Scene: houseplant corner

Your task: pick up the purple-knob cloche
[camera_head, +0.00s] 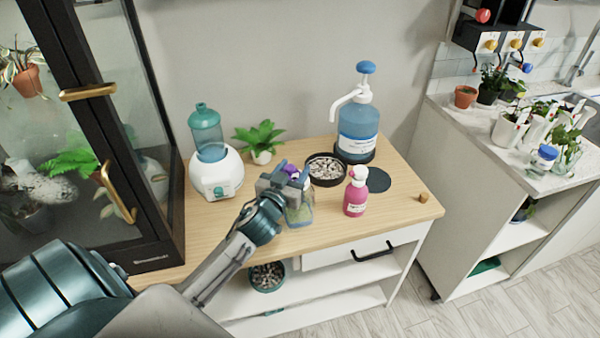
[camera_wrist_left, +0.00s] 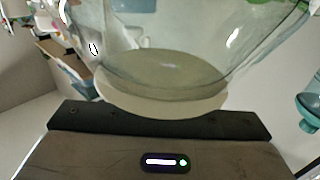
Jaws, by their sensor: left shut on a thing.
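The purple-knob cloche (camera_head: 299,213) is a clear glass piece at the table's front edge in the head view. Its purple knob (camera_head: 291,170) shows between the grey jaws. My left gripper (camera_head: 288,180) comes from the left and is shut on the cloche, covering much of its upper part. In the left wrist view the clear glass (camera_wrist_left: 170,35) fills the upper middle, with a pale round disc seen through it. I cannot tell whether the cloche touches the table. My right gripper is not in view.
On the wooden table (camera_head: 405,205) stand a pink pump bottle (camera_head: 355,192) close to the right, a dark dish of pebbles (camera_head: 326,169), a blue pump jug (camera_head: 358,125), a small fern (camera_head: 260,140) and a white-and-teal humidifier (camera_head: 212,160). A glass cabinet (camera_head: 150,130) stands left.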

